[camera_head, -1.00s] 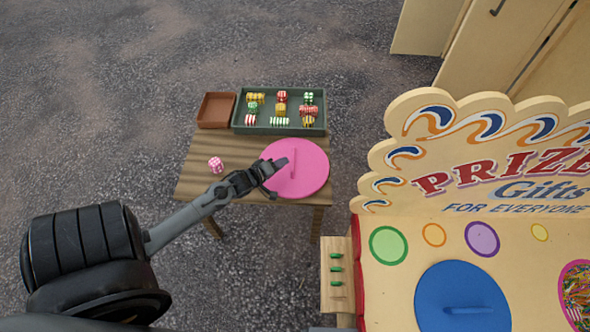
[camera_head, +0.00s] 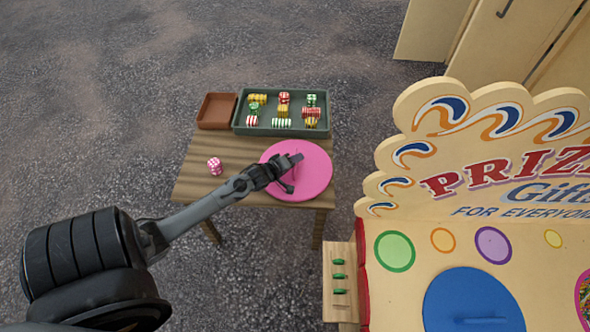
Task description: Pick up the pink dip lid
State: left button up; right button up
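The pink dip lid (camera_head: 316,178) is a flat round disc on the small wooden table (camera_head: 190,188), near its right edge. My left gripper (camera_head: 291,173) reaches in from the lower left and is over the left-middle part of the lid. Its two dark fingers are spread apart, one toward the back and one toward the front. The lid's raised bar handle is largely hidden by the gripper. I cannot tell whether the fingers touch the lid. My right gripper is not in view.
A green tray (camera_head: 238,122) with several striped sweets and a brown empty tray (camera_head: 216,111) sit at the table's back. A pink-white sweet (camera_head: 214,166) lies left of the lid. The prize stall (camera_head: 450,250), with a blue lid (camera_head: 470,295), stands at the right.

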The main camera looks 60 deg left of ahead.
pick_arm(q)
jog(key=shift+c, duration=0.4)
grip_shut()
jog(key=shift+r, duration=0.1)
